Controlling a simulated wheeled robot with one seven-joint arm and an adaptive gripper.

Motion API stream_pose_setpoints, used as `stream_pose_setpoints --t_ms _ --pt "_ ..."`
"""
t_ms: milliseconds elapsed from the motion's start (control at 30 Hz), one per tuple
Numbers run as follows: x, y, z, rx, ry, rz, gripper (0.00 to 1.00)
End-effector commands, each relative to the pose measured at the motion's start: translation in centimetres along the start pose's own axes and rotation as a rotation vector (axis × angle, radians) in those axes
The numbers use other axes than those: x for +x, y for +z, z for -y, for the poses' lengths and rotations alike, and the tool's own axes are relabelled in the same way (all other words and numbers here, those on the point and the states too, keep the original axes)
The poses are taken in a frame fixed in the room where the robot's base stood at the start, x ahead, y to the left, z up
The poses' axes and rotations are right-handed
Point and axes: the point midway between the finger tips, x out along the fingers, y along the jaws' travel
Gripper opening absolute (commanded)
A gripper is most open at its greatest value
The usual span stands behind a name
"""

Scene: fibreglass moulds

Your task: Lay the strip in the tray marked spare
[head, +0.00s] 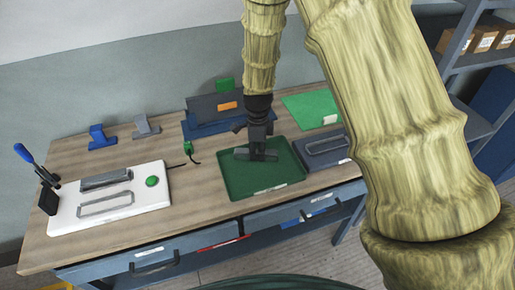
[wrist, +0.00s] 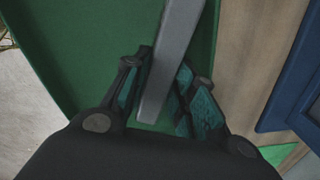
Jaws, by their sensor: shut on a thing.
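A grey strip (wrist: 172,62) runs lengthwise between the fingers of my gripper (wrist: 163,88) in the wrist view. My gripper (head: 262,150) is shut on it, pointing down over a green tray (head: 240,188) in the head view. The strip also shows in the head view (head: 241,154), low over the tray floor, partly hidden by the fingers. I cannot tell whether it touches the floor. The green tray fills the left and middle of the wrist view (wrist: 75,45). Its front edge has a pale label too small to read.
A dark blue-grey tray (head: 318,149) lies right of the green one. A white board (head: 135,208) with grey pieces and a green button lies left.

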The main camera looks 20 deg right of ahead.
Motion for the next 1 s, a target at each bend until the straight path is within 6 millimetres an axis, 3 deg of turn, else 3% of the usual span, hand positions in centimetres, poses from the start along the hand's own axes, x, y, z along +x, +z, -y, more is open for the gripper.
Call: stream_pose_setpoints --t_ms 333,367,467,767,1000 --pt "0.3 0.0 0.0 0.001 0.000 0.000 0.01" --pt "0.3 0.0 0.0 0.001 0.000 0.000 0.32" --pt "0.3 0.0 0.0 0.001 0.000 0.000 0.48" --pt "0.2 0.0 0.0 0.000 0.000 0.000 0.48" --pt "-1.1 0.1 0.1 0.000 -0.002 0.000 0.48"
